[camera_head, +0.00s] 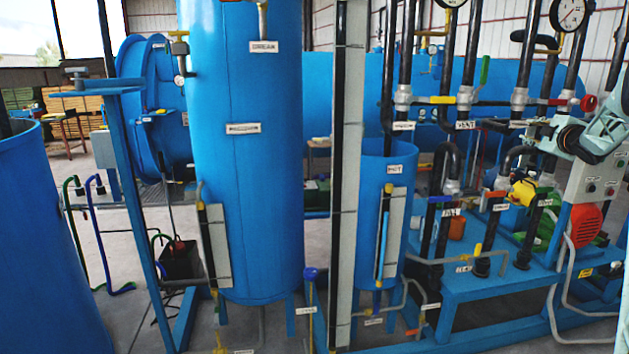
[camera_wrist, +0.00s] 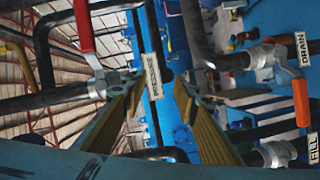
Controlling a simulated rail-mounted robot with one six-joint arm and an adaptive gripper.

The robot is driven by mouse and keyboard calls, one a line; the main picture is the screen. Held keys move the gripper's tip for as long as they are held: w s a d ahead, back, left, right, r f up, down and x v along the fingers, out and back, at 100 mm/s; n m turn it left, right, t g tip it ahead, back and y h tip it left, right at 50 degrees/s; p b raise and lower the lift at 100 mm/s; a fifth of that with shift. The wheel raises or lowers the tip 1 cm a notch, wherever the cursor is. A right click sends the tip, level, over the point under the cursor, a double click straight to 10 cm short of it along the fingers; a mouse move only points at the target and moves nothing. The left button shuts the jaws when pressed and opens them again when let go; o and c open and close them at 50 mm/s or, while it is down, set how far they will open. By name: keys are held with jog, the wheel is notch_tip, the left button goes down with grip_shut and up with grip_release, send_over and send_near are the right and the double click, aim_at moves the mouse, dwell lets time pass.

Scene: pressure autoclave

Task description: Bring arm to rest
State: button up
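My gripper (camera_wrist: 160,86) shows in the wrist view with its two yellowish ribbed fingers spread apart. Nothing is held between them. In the head view, part of my pale teal arm (camera_head: 603,130) reaches in from the right edge, in front of the pipework. I cannot clearly make out the fingers in that view.
Close around the gripper are a red valve handle (camera_wrist: 84,24), an orange handle (camera_wrist: 301,99) and dark pipes. The head view shows a tall blue tank (camera_head: 250,190), a smaller tank (camera_head: 402,170) and a pump skid (camera_head: 510,300).

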jog(key=s+a+r+m+g+h, duration=0.1)
jog(key=s+a+r+m, duration=0.2)
jog(key=a, duration=0.5)
jog(key=s+a+r+m+g, duration=0.1)
jog(key=s+a+r, duration=0.3)
jog(key=a+r, duration=0.3)
jog(key=s+a+f+m+g, duration=0.1)
jog(key=s+a+m+g, duration=0.25)
jog(key=s+a, duration=1.45)
jog(key=s+a+f+m+g+y, duration=0.1)
jog(key=s+a+f+g, duration=0.1)
jog(key=s+a+f, duration=0.4)
jog(key=s+a+f+m+g+y, duration=0.2)
jog(key=s+a+f, duration=0.5)
jog(key=s+a, duration=0.9)
jog(key=s+a+f+m+g+y, duration=0.1)
jog(key=s+a+f, duration=0.6)
jog(key=s, duration=2.2)
jog(key=a+g+y, duration=0.1)
jog(key=a+g, duration=0.1)
jog(key=a, duration=0.3)
jog(key=shift+s, duration=0.2)
jog(key=shift+d, duration=0.1)
